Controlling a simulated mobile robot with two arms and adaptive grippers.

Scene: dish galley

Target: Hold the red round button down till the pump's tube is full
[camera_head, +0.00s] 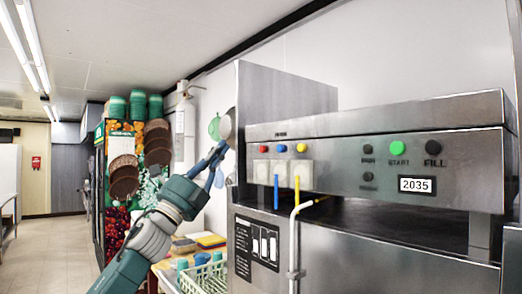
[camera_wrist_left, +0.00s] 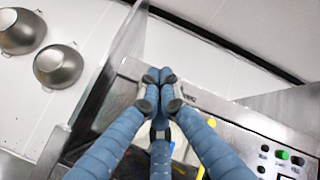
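The red round button (camera_head: 263,149) is at the left end of a row on the steel machine's front, beside a blue button (camera_head: 282,148) and a yellow button (camera_head: 301,147). Pale pump blocks sit below them. A blue tube (camera_head: 276,192) and a yellow tube (camera_head: 297,190) hang down; I see no red fill under the red button. My left gripper (camera_head: 221,148) is left of the red button, apart from it in the head view. In the left wrist view its blue fingers (camera_wrist_left: 158,80) are closed together with nothing between them; the red button is not visible there. My right gripper is not in view.
A green START button (camera_head: 397,148) and black buttons, including FILL (camera_head: 433,147), sit further right above a 2035 label (camera_head: 417,184). A white bent pipe (camera_head: 294,240) stands in front. Metal bowls (camera_wrist_left: 58,66) hang on the wall.

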